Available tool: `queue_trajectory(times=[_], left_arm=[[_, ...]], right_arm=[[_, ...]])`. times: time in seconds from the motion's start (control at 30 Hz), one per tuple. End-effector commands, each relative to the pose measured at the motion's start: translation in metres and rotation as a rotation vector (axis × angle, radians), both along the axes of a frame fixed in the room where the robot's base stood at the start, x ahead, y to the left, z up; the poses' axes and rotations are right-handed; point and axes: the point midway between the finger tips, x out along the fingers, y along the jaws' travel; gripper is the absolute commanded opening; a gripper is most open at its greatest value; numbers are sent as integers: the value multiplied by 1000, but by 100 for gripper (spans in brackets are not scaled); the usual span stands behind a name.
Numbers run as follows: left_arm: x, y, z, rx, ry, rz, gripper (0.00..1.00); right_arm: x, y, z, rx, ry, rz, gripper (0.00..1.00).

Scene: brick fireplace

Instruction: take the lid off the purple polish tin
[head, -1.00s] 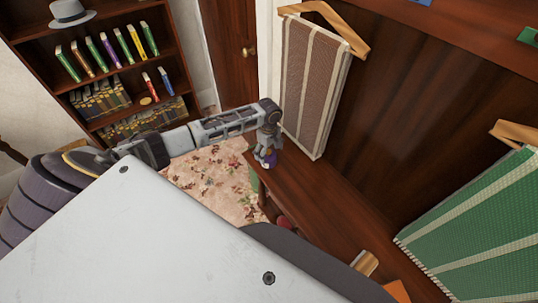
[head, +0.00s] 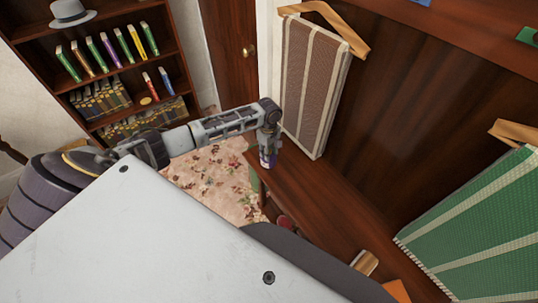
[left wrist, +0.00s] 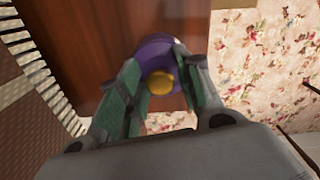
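The purple polish tin (left wrist: 152,51) stands on the brown wooden surface and shows between my left fingers in the left wrist view. A round gold knob (left wrist: 160,81) sits on its top, between the green finger pads. In the head view my left gripper (head: 268,158) points down at the surface's far left end, with a little purple at its tips. In the left wrist view my left gripper (left wrist: 158,72) has its fingers on both sides of the knob, close to it. Whether they press on it I cannot tell. My right gripper is not in view.
The brown wooden surface (head: 325,215) runs toward the lower right and is mostly bare. A brown patterned panel (head: 315,85) hangs close beside my left gripper, and a green striped panel (head: 480,225) hangs at right. Flowered carpet (head: 213,178) lies left. A bookcase (head: 105,55) stands behind.

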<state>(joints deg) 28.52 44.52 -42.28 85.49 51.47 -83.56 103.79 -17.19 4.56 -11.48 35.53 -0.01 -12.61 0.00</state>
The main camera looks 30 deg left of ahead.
Motion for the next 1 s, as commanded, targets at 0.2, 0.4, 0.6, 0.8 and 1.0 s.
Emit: queue_trajectory(times=[0.2,0.4,0.6,0.8,1.0], left_arm=[[-2,0,-3,1,3,-1,6],[-2,0,-4,0,5,-1,6],[-2,-1,1,0,5,-1,6],[-1,0,21,0,2,-1,6],[-1,0,51,0,0,0,6]], right_arm=[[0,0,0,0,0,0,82],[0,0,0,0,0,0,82],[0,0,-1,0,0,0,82],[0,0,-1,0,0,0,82],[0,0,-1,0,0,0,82]])
